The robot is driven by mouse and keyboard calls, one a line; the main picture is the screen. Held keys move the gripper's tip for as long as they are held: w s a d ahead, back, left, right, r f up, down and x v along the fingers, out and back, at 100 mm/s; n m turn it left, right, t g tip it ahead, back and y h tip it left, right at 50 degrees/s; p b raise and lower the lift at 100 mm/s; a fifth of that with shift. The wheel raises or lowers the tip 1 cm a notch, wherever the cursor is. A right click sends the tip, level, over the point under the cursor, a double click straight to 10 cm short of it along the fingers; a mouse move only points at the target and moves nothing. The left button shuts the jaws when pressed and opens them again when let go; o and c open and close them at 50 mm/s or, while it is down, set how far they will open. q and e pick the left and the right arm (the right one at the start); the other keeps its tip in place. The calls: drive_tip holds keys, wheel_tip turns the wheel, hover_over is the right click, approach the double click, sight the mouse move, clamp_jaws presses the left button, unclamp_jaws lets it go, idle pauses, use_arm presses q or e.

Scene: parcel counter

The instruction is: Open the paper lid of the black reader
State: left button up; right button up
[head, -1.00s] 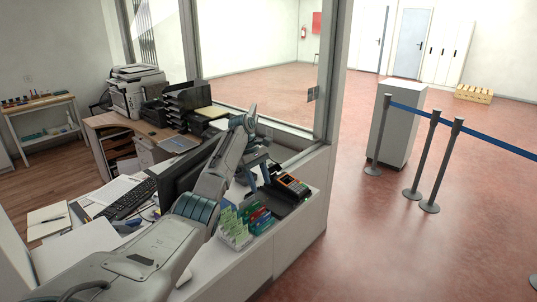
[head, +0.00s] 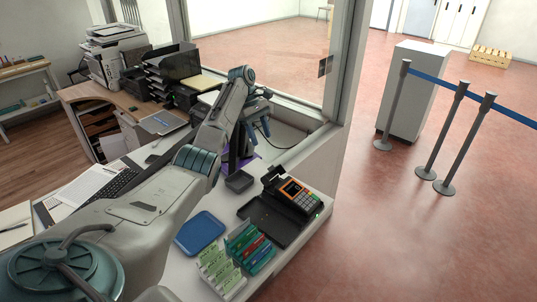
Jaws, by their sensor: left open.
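The black reader (head: 305,203), with an orange-framed screen and a keypad, sits on the white counter right of centre. A small black piece (head: 277,173) sticks up at its far left end; I cannot tell whether this is the paper lid or how far open it is. My left gripper (head: 264,127) is open, up beyond the reader and to its left, pointing down and clear of it. Part of it is hidden by its own wrist. My right gripper is out of view.
A flat black tray (head: 262,224) lies in front of the reader. Nearby are a blue tray (head: 200,232), a rack of green, red and blue cards (head: 249,247) and a small dark dish (head: 239,182). The window post (head: 343,85) stands behind.

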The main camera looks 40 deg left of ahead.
sight(271, 168)
use_arm(q)
drive_tip(key=shift+p+x, duration=1.1)
drive_tip(key=shift+x, duration=4)
drive_tip(key=shift+f, duration=0.1)
drive_tip(key=shift+c, duration=0.9)
drive_tip(key=c, duration=0.8)
drive_tip(key=a+h+b, duration=0.1)
drive_tip(key=b, duration=0.2)
drive_tip(key=a+f+h+b, duration=0.1)
drive_tip(key=a+b, duration=0.1)
drive_tip(key=a+h+b, duration=0.1)
drive_tip(key=b, duration=0.2)
drive_tip(key=shift+w+a+f+b, duration=0.1)
drive_tip(key=shift+a+f+b, duration=0.05)
drive_tip(key=shift+f+b, duration=0.25)
